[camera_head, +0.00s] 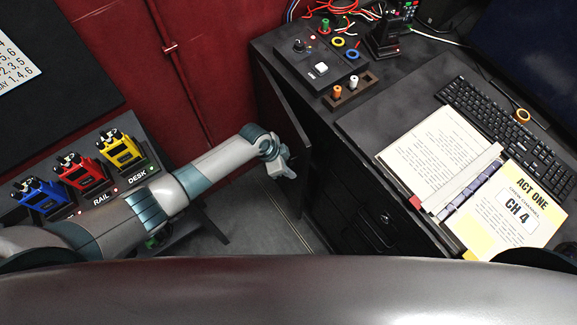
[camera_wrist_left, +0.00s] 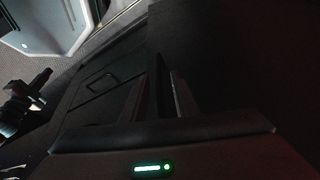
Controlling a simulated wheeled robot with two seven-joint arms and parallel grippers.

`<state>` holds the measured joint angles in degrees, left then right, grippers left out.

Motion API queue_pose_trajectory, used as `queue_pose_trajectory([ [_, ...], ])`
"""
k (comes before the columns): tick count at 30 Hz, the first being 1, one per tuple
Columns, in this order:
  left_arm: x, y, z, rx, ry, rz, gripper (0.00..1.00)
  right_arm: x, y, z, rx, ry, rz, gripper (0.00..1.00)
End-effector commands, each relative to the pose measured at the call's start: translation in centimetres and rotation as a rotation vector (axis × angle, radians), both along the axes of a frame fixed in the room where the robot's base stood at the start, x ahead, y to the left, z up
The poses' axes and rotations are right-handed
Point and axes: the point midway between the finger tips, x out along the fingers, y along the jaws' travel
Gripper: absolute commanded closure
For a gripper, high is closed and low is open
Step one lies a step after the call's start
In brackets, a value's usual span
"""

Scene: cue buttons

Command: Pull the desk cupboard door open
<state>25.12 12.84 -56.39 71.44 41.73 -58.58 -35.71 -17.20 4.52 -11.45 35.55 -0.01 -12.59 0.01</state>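The desk cupboard door (camera_head: 283,108) is a dark panel that stands out from the left side of the black desk, partly open. My left arm reaches in from the left, and my left gripper (camera_head: 285,169) is beside the free edge of the door, low in front of it. My right gripper is not in view.
The desk (camera_head: 352,132) bears an open binder (camera_head: 440,160), a keyboard (camera_head: 512,135) and a button box (camera_head: 315,68). Blue, red and yellow radios stand on a rack at the left. Red lockers stand behind my arm. Some grey floor shows below the gripper.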

Motion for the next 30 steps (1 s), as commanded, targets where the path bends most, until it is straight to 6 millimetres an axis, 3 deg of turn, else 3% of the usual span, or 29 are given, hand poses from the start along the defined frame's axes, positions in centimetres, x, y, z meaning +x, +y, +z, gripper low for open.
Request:
queue_pose_trajectory([
  [4, 0.0, -0.01, 0.02, 0.0, 0.0, 0.0, 0.73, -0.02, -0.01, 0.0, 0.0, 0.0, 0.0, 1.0],
  [7, 0.0, -0.01, 0.03, 0.0, 0.0, 0.0, 0.97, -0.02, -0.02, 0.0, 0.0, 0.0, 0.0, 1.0],
  [8, 0.0, -0.01, 0.03, 0.0, 0.0, 0.0, 1.0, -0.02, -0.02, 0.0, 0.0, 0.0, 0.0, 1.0],
  [30, 0.03, 0.02, 0.05, 0.0, 0.0, 0.0, 1.0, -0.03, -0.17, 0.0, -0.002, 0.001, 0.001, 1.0],
])
